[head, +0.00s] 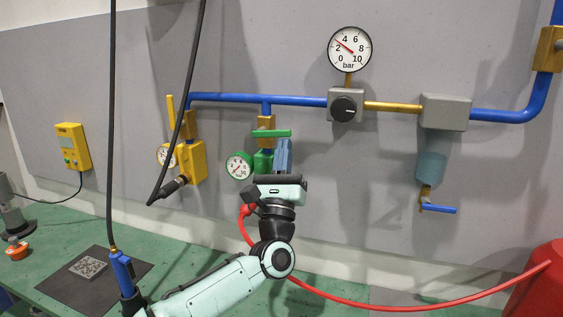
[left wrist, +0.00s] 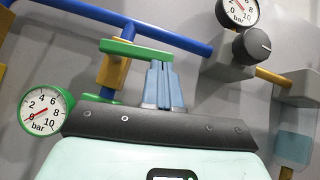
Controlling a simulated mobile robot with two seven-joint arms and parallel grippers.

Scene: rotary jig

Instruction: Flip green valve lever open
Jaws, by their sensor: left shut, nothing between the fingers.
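The green valve lever (head: 270,133) lies horizontally across the brass valve body (head: 265,123), which hangs from the blue pipe (head: 300,100). In the left wrist view the lever (left wrist: 135,50) reaches from the valve to the right. My left gripper (head: 284,142) is just under the lever's right end, fingers pointing up. In the left wrist view its blue-grey fingers (left wrist: 158,66) are together and empty, with tips at or very close to the lever's underside; I cannot tell whether they touch. The green valve's lower part is partly hidden behind my gripper. My right gripper is not in view.
A green-rimmed gauge (head: 239,165) sits just left of my gripper. A yellow valve with an upright yellow lever (head: 170,112) is further left. A regulator with a black knob (head: 344,107) is to the right. A red hose (head: 380,307) curves below. Black cables hang at left.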

